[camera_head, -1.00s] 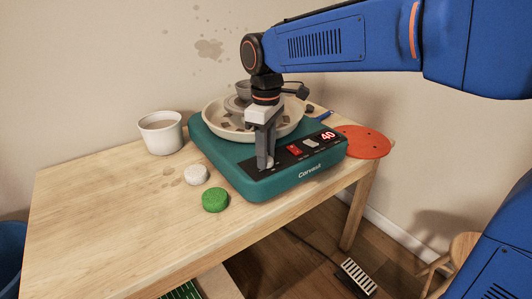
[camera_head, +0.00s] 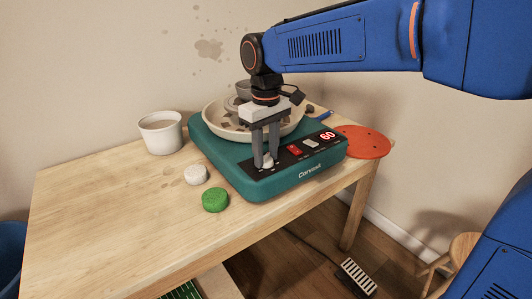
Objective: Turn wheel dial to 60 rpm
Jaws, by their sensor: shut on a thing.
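The teal pottery wheel (camera_head: 232,176) stands on the wooden table, with a black control panel along its front edge. Its red display (camera_head: 328,136) reads 60. My gripper (camera_head: 265,162) points down over the left end of the panel, shut on the dial (camera_head: 267,160). The fingers hide most of the dial; only a pale bit shows between the tips. A red switch (camera_head: 294,150) and a grey button (camera_head: 311,143) sit to the right of the gripper. The cream splash pan (camera_head: 213,112) behind the gripper is partly hidden by it.
A white bucket (camera_head: 161,134) stands left of the wheel. A white round piece (camera_head: 195,175) and a green sponge (camera_head: 215,200) lie in front of it. An orange-red disc (camera_head: 362,142) lies at the right table edge. The table's left side (camera_head: 90,210) is clear.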

